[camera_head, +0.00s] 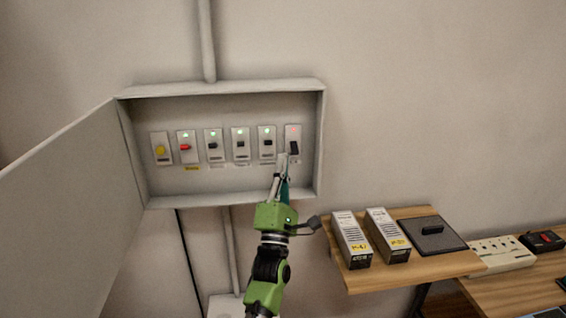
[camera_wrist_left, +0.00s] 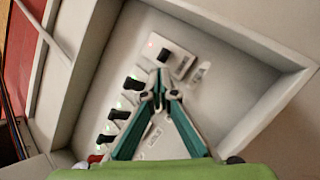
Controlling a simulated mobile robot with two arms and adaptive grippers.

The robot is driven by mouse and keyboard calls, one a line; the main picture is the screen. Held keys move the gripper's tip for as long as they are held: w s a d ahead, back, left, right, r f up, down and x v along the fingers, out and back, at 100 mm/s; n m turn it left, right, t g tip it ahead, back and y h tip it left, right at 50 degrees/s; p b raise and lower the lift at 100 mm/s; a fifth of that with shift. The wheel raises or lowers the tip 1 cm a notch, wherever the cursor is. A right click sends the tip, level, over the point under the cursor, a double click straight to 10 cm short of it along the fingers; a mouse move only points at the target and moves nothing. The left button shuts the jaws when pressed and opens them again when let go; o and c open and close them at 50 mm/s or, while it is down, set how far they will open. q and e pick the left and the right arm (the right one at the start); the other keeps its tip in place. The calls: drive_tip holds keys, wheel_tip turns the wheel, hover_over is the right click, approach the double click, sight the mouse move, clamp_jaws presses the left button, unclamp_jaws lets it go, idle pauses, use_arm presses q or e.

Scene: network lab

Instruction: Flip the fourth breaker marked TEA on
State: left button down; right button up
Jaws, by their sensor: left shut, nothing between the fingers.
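An open grey breaker box (camera_head: 225,88) on the wall holds a row of modules. The rightmost breaker (camera_head: 293,146) has a black switch and a red light; it also shows in the left wrist view (camera_wrist_left: 163,56). The breaker left of it (camera_head: 267,143) has a green light, as do the two black-switch ones further left. The labels are too small to read. My left gripper (camera_head: 282,156) is shut and empty, its tips just below and left of the rightmost breaker's switch. In the left wrist view the tips (camera_wrist_left: 160,94) are below that breaker; contact cannot be told.
The box door (camera_head: 70,215) stands open to the left. A yellow knob (camera_head: 160,150) and a red switch (camera_head: 185,147) are at the row's left. A wooden shelf (camera_head: 385,281) at right bears two boxed units (camera_head: 351,240) and a dark plate (camera_head: 433,234).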

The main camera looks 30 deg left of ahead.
use_arm(q)
drive_tip(key=shift+s+d+r+g+p, duration=0.15)
drive_tip(key=shift+r+g+p, duration=0.2)
drive_tip(key=shift+p, duration=0.25)
